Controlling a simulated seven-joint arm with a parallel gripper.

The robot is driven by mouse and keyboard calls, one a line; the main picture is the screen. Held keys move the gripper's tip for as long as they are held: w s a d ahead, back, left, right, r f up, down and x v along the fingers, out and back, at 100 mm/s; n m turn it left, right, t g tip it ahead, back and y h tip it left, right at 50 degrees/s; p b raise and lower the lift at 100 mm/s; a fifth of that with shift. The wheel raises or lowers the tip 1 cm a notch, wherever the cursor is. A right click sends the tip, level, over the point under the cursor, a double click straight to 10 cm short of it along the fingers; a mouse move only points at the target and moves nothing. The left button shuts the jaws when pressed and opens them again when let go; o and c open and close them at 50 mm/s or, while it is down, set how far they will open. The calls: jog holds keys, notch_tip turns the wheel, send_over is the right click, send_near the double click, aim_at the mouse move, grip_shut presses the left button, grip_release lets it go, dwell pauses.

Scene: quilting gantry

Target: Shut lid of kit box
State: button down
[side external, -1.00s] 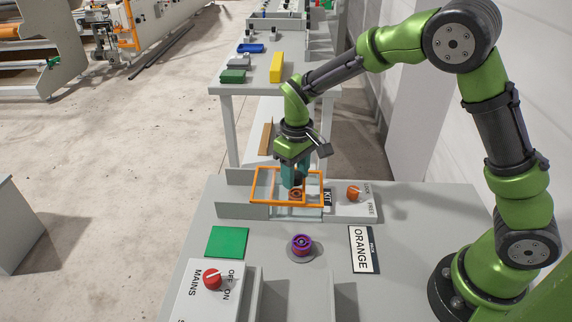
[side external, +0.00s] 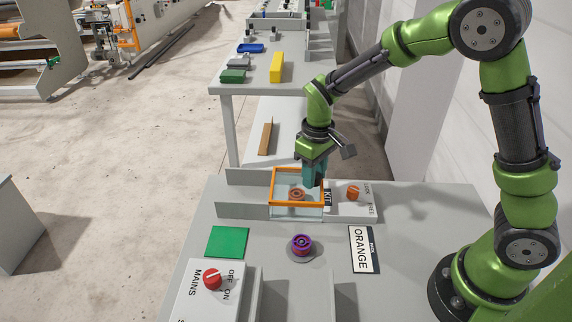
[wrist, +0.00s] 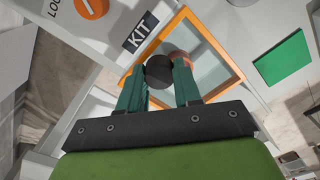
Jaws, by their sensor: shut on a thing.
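The kit box lid is a clear pane in an orange frame (side external: 272,186), over the kit box (side external: 296,214) beside the KIT label (side external: 327,197). An orange round part (side external: 297,194) shows through the pane, and its edge shows in the wrist view (wrist: 184,57). My gripper (side external: 315,183) is at the lid's right side. In the wrist view my gripper (wrist: 168,75) has its teal fingers closed on a dark round knob (wrist: 158,71) at the frame. I cannot tell whether the lid lies fully flat on the box.
An orange LOCK/FREE dial (side external: 353,193) sits right of the box. A purple spool (side external: 301,243), a green pad (side external: 227,241), an ORANGE sign (side external: 363,249) and a MAINS switch (side external: 212,279) are on the table in front. A grey upright plate (side external: 240,211) stands left of the box.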

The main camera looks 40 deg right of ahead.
jog(key=shift+s+d, duration=0.2)
jog(key=shift+d, duration=0.05)
jog(key=c, duration=1.1)
grip_release()
jog(key=o, duration=0.3)
jog(key=shift+a, duration=0.1)
notch_tip(320, 180, up, 17)
jog(key=shift+f, duration=0.1)
